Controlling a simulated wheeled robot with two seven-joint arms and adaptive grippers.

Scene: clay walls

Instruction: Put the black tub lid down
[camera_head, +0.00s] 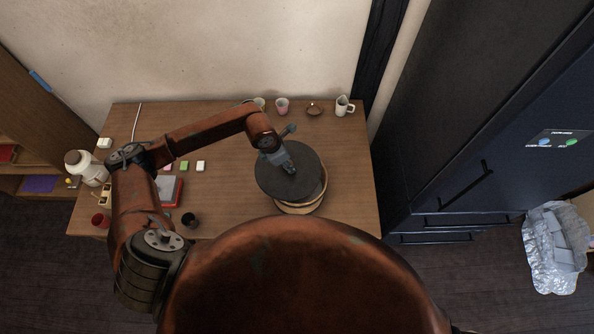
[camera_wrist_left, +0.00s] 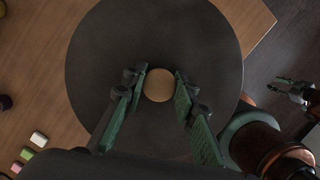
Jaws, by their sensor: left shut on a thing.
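The black tub lid (camera_head: 275,185) is a flat dark disc with a pale round knob (camera_wrist_left: 158,85). My left gripper (camera_head: 289,168) is above the lid, shut on its knob; the wrist view shows the fingers (camera_wrist_left: 158,90) on both sides of it. A round light-wood tub (camera_head: 300,208) shows under the lid's lower right edge in the head view. The lid sits off towards the upper left of it; I cannot tell whether they touch. My right gripper (camera_wrist_left: 290,90) shows small at the right of the wrist view; its jaw state is unclear.
The wooden table (camera_head: 345,190) is bare right of the lid. Cups (camera_head: 282,106), a small brown bowl (camera_head: 314,108) and a white mug (camera_head: 344,106) stand along the back. Small blocks (camera_head: 185,165), a dark cup (camera_head: 189,220) and a white bottle (camera_head: 88,170) are at left.

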